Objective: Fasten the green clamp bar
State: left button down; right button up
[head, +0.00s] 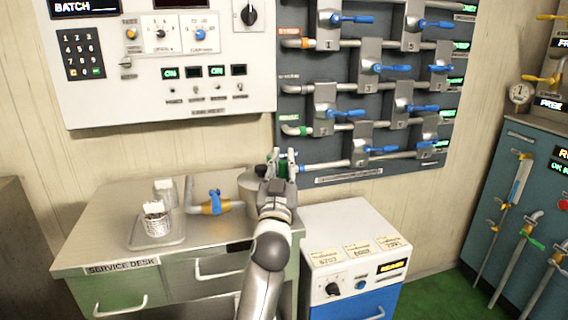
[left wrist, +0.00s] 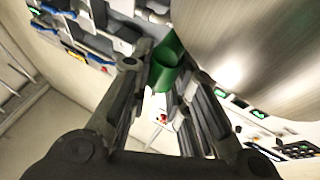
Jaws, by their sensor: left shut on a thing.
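My left gripper (head: 283,160) is raised over the back right of the service desk, beside a grey metal vessel (head: 250,183). In the left wrist view its fingers (left wrist: 165,85) are closed around a green rounded piece (left wrist: 167,62), which looks like the green clamp bar's grip. A large brushed-metal curved surface (left wrist: 250,50) lies close to the right finger there. The rest of the green bar and its fastening point are hidden by the gripper and arm. My right gripper is not in view.
A pipe panel (head: 345,90) with several blue levers is on the wall behind. A white-topped cabinet (head: 330,222) stands right of the desk.

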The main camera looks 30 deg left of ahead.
pick_arm(q)
jog(key=shift+a, duration=0.15)
jog(key=c, duration=1.3)
grip_release()
jog(key=shift+a, duration=0.15)
jog(key=shift+s+d+f, duration=0.15)
jog(key=shift+d, duration=0.1)
jog(key=shift+v, duration=3.55)
